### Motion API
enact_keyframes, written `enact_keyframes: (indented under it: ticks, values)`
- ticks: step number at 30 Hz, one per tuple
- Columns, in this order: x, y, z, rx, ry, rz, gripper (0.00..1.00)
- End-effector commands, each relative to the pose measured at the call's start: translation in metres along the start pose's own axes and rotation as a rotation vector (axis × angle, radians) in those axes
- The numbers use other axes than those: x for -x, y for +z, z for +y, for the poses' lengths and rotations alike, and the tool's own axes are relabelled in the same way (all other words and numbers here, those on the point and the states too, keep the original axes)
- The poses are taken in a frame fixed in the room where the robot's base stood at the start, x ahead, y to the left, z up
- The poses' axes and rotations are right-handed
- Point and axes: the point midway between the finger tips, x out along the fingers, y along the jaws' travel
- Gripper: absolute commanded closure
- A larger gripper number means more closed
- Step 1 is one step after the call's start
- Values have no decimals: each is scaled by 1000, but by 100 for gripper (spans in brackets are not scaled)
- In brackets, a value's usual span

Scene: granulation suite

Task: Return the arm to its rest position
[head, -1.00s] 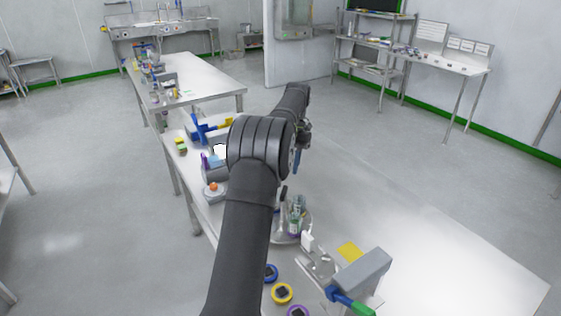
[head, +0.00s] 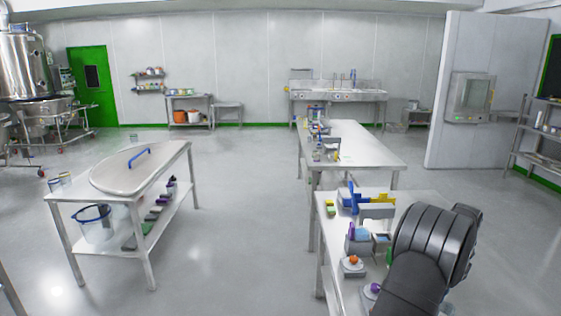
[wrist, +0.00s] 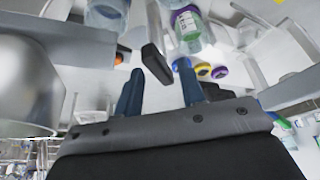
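My gripper (wrist: 160,88) shows in the wrist view, its two blue fingers spread apart with nothing clearly held between them. A dark bar-shaped piece shows just past the fingers; I cannot tell whether it is part of the gripper. My black arm (head: 432,245) reaches over the right-hand bench at the lower right of the head view. Its far end and the gripper are hidden there behind the thick joint. In the wrist view, jars with a green-and-white label (wrist: 188,25) and coloured rings (wrist: 203,69) lie beyond the fingers.
The steel bench (head: 327,245) under my arm carries a blue-and-yellow holder (head: 355,199) and a device with an orange knob (head: 352,262). A second bench (head: 365,150) stands behind.

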Motion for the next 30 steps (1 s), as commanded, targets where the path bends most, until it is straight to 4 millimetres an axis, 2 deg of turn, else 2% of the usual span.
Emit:
enact_keyframes:
  ticks: [9, 18, 25, 30]
  values:
    - [1, 0, 0, 37, -17, 0, 64]
    - [48, 1, 1, 34, -15, -1, 64]
    - [76, 0, 1, 33, -15, 0, 64]
    - [50, -1, 1, 34, -15, 4, 64]
